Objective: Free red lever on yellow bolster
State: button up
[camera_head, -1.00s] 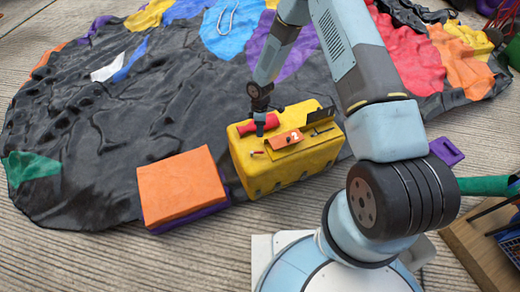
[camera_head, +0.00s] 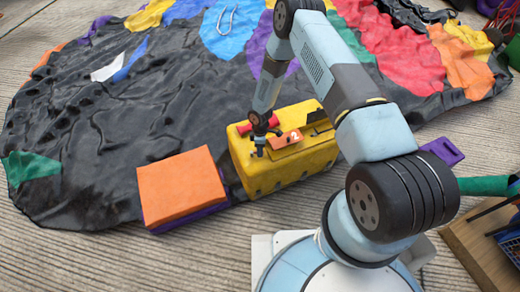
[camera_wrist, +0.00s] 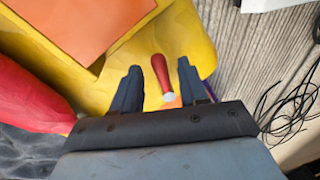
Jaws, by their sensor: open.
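The yellow bolster (camera_head: 300,168) lies on its side at the front edge of the black sheet. The red lever (camera_wrist: 160,70) shows in the wrist view as a short red handle with a pale metal end, against the bolster. My gripper (camera_wrist: 158,68) is open, with one finger on each side of the lever and visible gaps between. Whether the fingers are level with it in depth is unclear.
Thin black wires (camera_wrist: 288,112) show at the wrist view's right.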

jog(key=shift+f, duration=0.15)
grip_shut()
dwell(0.4)
